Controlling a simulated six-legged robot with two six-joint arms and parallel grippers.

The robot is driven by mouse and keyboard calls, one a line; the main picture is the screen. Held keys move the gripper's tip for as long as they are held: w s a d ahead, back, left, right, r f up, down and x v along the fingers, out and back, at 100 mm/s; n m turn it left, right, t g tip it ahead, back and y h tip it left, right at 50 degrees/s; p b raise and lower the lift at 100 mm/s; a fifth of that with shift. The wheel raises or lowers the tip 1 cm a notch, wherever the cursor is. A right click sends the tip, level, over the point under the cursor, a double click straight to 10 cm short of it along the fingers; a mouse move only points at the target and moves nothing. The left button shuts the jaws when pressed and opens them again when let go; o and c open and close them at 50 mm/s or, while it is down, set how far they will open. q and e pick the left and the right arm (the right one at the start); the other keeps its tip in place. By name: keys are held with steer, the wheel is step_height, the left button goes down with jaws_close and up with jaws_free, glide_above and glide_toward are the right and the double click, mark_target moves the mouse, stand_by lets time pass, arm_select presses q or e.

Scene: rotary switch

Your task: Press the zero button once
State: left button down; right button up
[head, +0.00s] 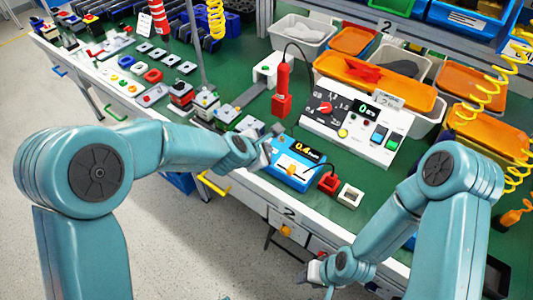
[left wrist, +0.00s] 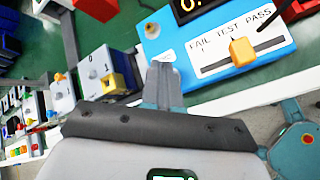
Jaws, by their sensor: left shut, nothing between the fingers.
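A blue gauge box (head: 290,172) stands at the bench's front edge, with a dark display (head: 308,149) showing about 0.4 and a yellow slider. In the left wrist view its white plate (left wrist: 240,45) reads FAIL, TEST, PASS. My left gripper (head: 272,138) is shut and empty at the box's left end. In the left wrist view its fingertips (left wrist: 163,62) appear just short of the button; contact cannot be told. My right gripper (head: 316,270) is low, before the bench; its jaws are unclear.
A white control panel (head: 378,147) with a red dial, display and several buttons stands behind the blue box. A red block (head: 329,182) and white square piece (head: 350,195) lie to its right. Several small switch boxes (head: 205,103) crowd the left side.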

arm_select(q)
steer(key=shift+f+b, duration=0.45)
stand_by(0.3)
stand_by(0.3)
steer(key=shift+r+p, duration=0.8)
steer(key=shift+r, duration=0.05)
step_height(320, 180, up, 5)
steer(key=p, duration=0.5)
steer(key=shift+r, duration=0.1)
stand_by(0.4)
